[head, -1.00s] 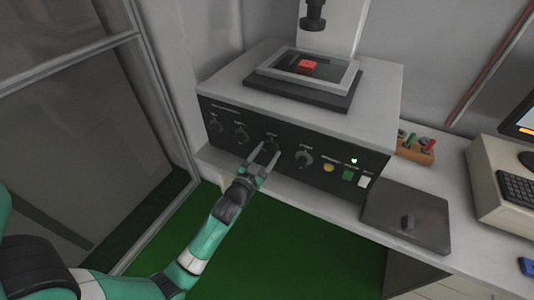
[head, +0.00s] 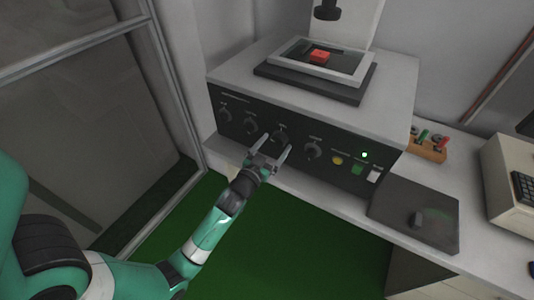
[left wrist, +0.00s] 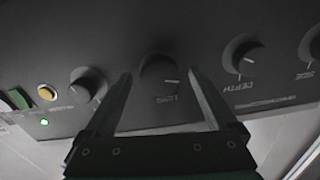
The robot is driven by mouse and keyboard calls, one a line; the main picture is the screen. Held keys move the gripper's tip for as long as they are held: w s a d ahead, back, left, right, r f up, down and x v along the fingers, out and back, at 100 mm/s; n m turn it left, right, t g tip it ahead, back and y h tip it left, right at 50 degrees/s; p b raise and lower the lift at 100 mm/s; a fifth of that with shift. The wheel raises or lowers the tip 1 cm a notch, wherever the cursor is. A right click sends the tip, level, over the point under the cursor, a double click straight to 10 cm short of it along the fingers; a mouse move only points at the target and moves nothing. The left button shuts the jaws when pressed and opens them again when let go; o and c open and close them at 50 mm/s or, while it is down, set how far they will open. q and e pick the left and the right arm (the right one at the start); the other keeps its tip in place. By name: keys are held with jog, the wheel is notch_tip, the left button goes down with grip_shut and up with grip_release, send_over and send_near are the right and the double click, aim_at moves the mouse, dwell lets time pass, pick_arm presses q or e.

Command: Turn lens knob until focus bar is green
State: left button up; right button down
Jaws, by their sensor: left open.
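The lens knob (head: 281,136) is a dark round knob on the black front panel of the grey machine. In the left wrist view the lens knob (left wrist: 158,74) shows with its label upside down and a pale pointer mark. My left gripper (head: 269,146) is open at this knob. In the left wrist view the fingers of the left gripper (left wrist: 160,76) lie on either side of the knob, with gaps; I cannot tell how far they reach along it. The focus bar is not in view. My right gripper is not in view.
Other knobs (head: 313,150) flank the lens knob, with a yellow button (head: 338,160), a green button (head: 358,169) and a lit green light (head: 364,155) to the right. A red block (head: 319,56) sits on the stage above. A dark plate (head: 413,212) lies at right.

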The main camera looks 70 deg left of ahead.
pick_arm(q)
jog(key=v, duration=1)
jog(key=shift+s+d, duration=0.25)
jog(key=shift+s, duration=0.05)
dwell(0.9)
